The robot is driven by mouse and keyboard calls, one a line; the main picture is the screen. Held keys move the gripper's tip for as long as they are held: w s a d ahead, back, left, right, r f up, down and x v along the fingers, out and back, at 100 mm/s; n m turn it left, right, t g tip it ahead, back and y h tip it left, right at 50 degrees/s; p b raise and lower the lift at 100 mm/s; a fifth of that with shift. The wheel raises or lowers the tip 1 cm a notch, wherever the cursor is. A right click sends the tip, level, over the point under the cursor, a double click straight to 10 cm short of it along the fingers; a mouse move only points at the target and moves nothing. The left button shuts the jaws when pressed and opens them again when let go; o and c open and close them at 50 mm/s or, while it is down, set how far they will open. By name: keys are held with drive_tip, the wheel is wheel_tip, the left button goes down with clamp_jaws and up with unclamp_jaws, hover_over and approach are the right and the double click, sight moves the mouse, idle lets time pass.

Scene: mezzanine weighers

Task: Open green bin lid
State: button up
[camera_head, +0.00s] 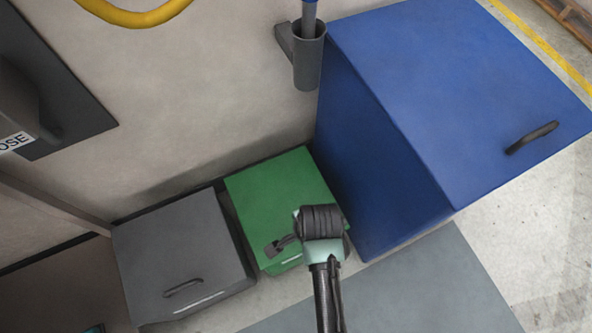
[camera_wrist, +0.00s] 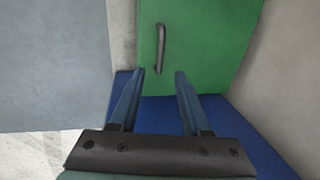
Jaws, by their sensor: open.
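The green bin (camera_head: 275,190) stands in the middle of the head view with its lid shut. A dark bar handle (camera_head: 281,245) sits near the lid's front edge. In the wrist view the green lid (camera_wrist: 205,45) fills the upper middle, and the handle (camera_wrist: 160,48) lies just ahead of my fingertips, in line with the gap between them. My gripper (camera_wrist: 158,85) is open and empty, and I see no contact with the handle. In the head view my gripper's wrist end (camera_head: 320,228) covers the lid's right front part and hides the fingertips.
A large blue bin (camera_head: 450,90) stands close on the right, with its side (camera_wrist: 230,118) beneath my fingers in the wrist view. A grey bin (camera_head: 180,250) stands close on the left. The wall (camera_head: 220,80) with a grey tube holder (camera_head: 308,65) is behind. Floor is clear in front.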

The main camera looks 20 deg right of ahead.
drive_tip(key=f+b, duration=0.2)
drive_tip(key=f, duration=0.2)
drive_tip(key=w+f+b, duration=0.1)
drive_tip(key=f+b, duration=0.1)
drive_tip(key=f, duration=0.2)
drive_tip(key=w+f+b, duration=0.1)
drive_tip(key=f+b, duration=0.1)
drive_tip(key=f, duration=0.2)
drive_tip(key=shift+w, duration=0.25)
clamp_jaws()
idle(0.9)
